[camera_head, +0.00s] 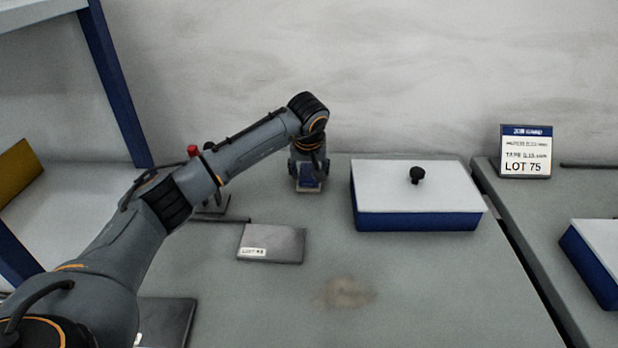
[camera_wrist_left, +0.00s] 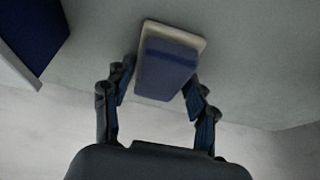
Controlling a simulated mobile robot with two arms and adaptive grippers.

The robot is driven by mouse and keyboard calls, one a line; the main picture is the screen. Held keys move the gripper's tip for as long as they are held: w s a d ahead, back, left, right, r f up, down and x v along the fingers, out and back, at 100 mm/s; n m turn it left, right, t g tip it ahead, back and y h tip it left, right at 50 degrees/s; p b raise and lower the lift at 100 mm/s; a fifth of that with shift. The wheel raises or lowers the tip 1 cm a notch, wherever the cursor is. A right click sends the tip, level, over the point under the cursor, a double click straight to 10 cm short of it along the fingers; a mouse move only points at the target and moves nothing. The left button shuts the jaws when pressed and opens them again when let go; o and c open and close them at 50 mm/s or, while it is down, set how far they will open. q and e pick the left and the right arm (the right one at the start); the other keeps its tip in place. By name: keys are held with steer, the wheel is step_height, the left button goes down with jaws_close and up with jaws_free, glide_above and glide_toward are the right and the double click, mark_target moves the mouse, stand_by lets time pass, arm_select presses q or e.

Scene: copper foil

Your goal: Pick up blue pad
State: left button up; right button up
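The blue pad (camera_wrist_left: 166,66) is a blue block with a cream layer along its far side and edge. In the head view the blue pad (camera_head: 309,176) shows small at the back of the grey table, left of the white-lidded blue box. My left gripper (camera_head: 308,172) points down over it. In the left wrist view my left gripper (camera_wrist_left: 160,88) has its fingers apart, one on each side of the pad. I cannot tell whether either finger touches it. My right gripper is in neither view.
The white-lidded blue box (camera_head: 415,219) with a black knob stands close by on the right. A flat grey plate (camera_head: 271,243) with a label lies in front. A LOT 75 sign (camera_head: 525,152) stands on the table at right.

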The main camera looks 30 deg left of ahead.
mark_target(309, 167)
arm_select(q)
steer(key=c, duration=0.5)
steer(key=shift+o, duration=0.2)
steer(key=shift+r+p, duration=0.5)
steer(key=shift+r, duration=0.05)
steer(key=r+p, duration=0.3)
steer(key=shift+s+d+r, duration=0.15)
steer(key=shift+s+r, duration=0.05)
steer(key=shift+r, duration=0.05)
steer(key=s+d+r+p, duration=0.6)
steer(key=s+r, duration=0.2)
steer(key=s, duration=0.3)
steer(key=shift+s+d+r, duration=0.2)
steer(key=shift+s+d, duration=0.15)
steer(key=shift+d, duration=0.05)
